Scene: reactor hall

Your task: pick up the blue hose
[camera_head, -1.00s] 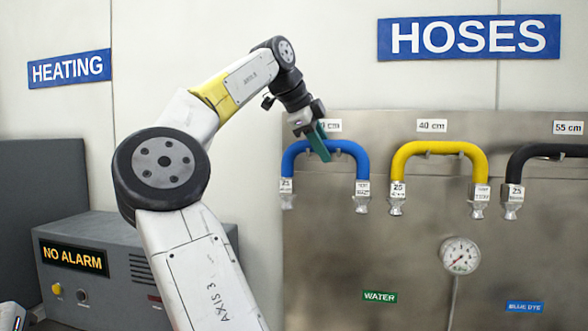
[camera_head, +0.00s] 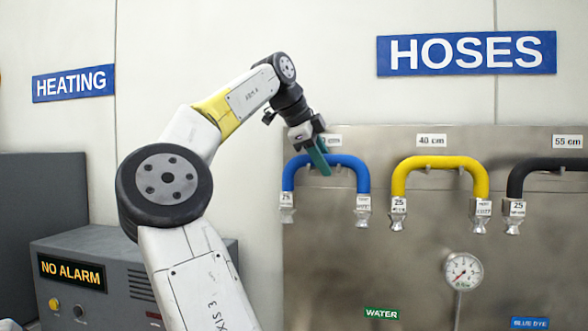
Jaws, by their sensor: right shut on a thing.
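The blue hose (camera_head: 348,162) is an upside-down U with metal end fittings, hanging at the left of the metal panel (camera_head: 400,260). My right gripper (camera_head: 321,162) reaches down to the top of its arch from the upper left. Its green fingers lie across the hose and are shut on it. The fingers hide a short part of the arch and part of the length label above it. The hose is still at its place on the panel. My left gripper is not in view.
A yellow hose (camera_head: 440,163) hangs to the right of the blue one, and a black hose (camera_head: 545,165) further right. A pressure gauge (camera_head: 462,271) sits lower on the panel. A grey alarm box (camera_head: 110,262) stands at the lower left.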

